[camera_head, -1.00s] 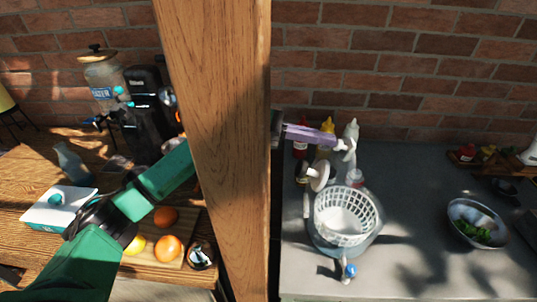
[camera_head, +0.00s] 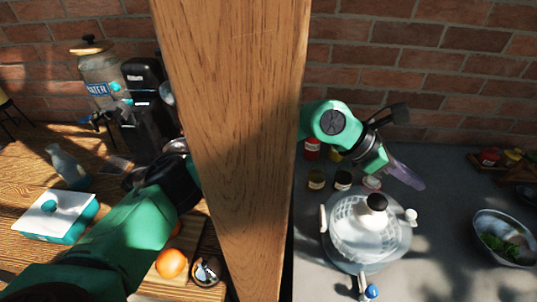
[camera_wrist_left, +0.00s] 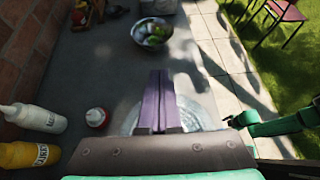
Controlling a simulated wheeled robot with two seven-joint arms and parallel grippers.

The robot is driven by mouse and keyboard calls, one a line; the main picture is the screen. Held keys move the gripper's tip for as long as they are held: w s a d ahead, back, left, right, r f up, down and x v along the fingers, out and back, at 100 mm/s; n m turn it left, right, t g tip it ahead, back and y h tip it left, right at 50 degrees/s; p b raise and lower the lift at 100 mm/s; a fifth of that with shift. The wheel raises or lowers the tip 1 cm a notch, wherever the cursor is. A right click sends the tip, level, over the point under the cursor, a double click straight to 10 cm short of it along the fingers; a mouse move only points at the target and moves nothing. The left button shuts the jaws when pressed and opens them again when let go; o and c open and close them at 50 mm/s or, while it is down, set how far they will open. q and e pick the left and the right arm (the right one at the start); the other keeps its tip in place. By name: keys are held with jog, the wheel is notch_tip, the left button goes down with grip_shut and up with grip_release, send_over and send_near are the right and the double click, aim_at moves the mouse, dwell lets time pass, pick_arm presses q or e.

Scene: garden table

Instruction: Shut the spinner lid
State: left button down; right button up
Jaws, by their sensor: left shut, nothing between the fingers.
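The salad spinner (camera_head: 342,258) stands on the grey counter, right of the wooden post. Its clear lid (camera_head: 362,228) with a black-topped knob (camera_head: 377,203) lies over the white basket, looking roughly level; whether it is fully seated I cannot tell. My left arm passes behind the post. My left gripper (camera_head: 408,174) has its purple fingers shut and empty, behind and right of the knob, apart from it. In the left wrist view the shut fingers (camera_wrist_left: 160,102) hide part of the spinner, whose clear edge (camera_wrist_left: 205,110) shows beside them. My right gripper is not in view.
The wooden post (camera_head: 235,130) blocks the middle of the head view. Jars (camera_head: 316,180) and bottles stand behind the spinner, including a white bottle (camera_wrist_left: 35,118) and a yellow one (camera_wrist_left: 27,154). A metal bowl (camera_head: 503,238) stands right, with clear counter between.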

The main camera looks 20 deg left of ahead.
pick_arm(q)
jog(key=shift+w+d+f, duration=0.15)
jog(key=shift+d+f, duration=0.2)
jog(key=shift+f, duration=0.05)
